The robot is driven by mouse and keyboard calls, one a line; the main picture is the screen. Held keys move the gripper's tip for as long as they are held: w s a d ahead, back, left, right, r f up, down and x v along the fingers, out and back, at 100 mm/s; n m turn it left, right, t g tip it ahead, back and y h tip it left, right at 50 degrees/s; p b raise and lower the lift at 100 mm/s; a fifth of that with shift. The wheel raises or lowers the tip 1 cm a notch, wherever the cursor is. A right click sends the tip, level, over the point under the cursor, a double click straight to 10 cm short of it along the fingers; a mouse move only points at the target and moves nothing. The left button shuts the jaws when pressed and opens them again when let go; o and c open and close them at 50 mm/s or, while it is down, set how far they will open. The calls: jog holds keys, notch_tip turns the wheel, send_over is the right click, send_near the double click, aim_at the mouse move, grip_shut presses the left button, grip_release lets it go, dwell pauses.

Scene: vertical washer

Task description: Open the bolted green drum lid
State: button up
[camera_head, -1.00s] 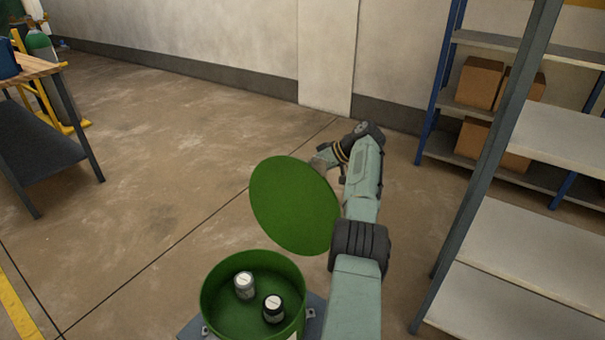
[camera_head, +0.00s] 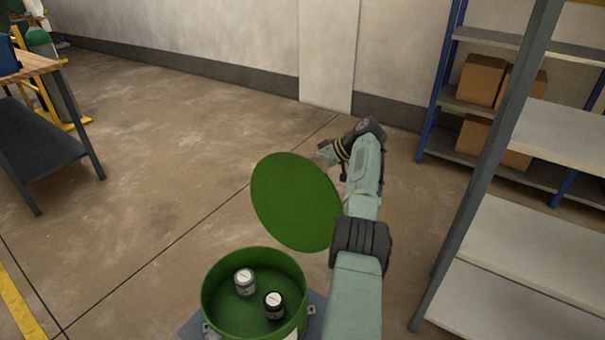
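The green drum (camera_head: 212,300) stands at the bottom centre, its top open. Its round green lid (camera_head: 296,202) is tilted steeply up above the drum's far right side, in front of my gripper (camera_head: 327,158). My gripper is at the far end of my arm, beside the lid's upper right edge. Its fingers are mostly hidden behind the lid, so I cannot tell whether they are shut on it. Inside the drum stand a grey jar (camera_head: 245,282) with a white top and a black jar (camera_head: 274,304) with a white top.
A grey shelf rack (camera_head: 510,225) stands close at the right of my arm. A blue-framed rack with cardboard boxes (camera_head: 481,80) is behind it. A workbench (camera_head: 36,65) stands at the far left. The floor left of the drum is clear.

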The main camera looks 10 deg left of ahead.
jog(key=v, duration=1.1)
jog(key=shift+d+r, duration=0.25)
jog(key=shift+d, duration=0.1)
